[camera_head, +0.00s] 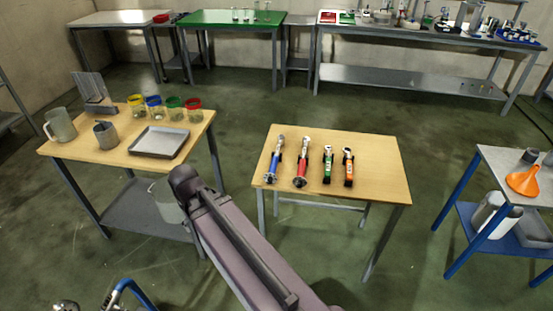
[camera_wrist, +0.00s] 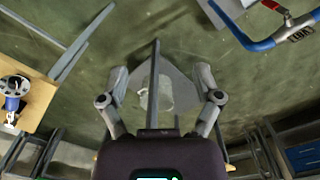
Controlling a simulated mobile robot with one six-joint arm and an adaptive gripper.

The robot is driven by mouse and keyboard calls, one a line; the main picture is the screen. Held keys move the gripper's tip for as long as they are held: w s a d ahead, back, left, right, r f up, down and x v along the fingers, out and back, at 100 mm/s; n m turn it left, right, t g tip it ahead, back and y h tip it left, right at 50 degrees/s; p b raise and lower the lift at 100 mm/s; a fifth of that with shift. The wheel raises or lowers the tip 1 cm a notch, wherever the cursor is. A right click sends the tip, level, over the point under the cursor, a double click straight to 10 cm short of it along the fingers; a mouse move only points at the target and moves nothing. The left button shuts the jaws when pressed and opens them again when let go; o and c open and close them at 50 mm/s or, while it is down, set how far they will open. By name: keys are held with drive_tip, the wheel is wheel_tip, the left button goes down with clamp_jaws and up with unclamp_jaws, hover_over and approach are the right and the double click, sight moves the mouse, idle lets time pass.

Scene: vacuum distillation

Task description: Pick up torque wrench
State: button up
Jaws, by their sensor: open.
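Four-legged wooden table (camera_head: 375,165) in the head view bears a row of wrench-like tools on dark supports. From the left they are a blue-handled tool (camera_head: 272,166), a longer red-handled tool (camera_head: 302,165), a green-handled tool (camera_head: 327,165) and an orange-handled tool (camera_head: 348,170). I cannot tell for sure which are torque wrenches. A blue and silver tool end (camera_wrist: 14,97) shows at the wrist view's left edge, apart from the fingers.
A left wooden table (camera_head: 120,160) holds a metal tray (camera_head: 160,142), jugs and several coloured-rim jars. A blue-framed cart (camera_head: 480,215) with an orange funnel (camera_head: 523,180) stands at the right. Benches line the back wall. Green floor between them is free.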

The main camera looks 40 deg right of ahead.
drive_tip(key=w+d+m+g+h, duration=0.1)
drive_tip(key=w+d+m, duration=0.1)
drive_tip(key=w+d, duration=0.6)
drive_tip(key=m+g+h+b, duration=0.3)
drive_tip(key=m+g, duration=0.1)
drive_tip(key=m, duration=0.4)
approach(273, 159)
drive_tip(key=r, duration=0.2)
drive_tip(key=shift+w+a, duration=0.4)
drive_tip(key=shift+a, duration=0.05)
drive_tip(key=shift+b+x, duration=3.55)
drive_tip(key=shift+x, duration=0.75)
drive_tip(key=shift+s+f, duration=0.1)
drive_tip(key=shift+f, duration=0.05)
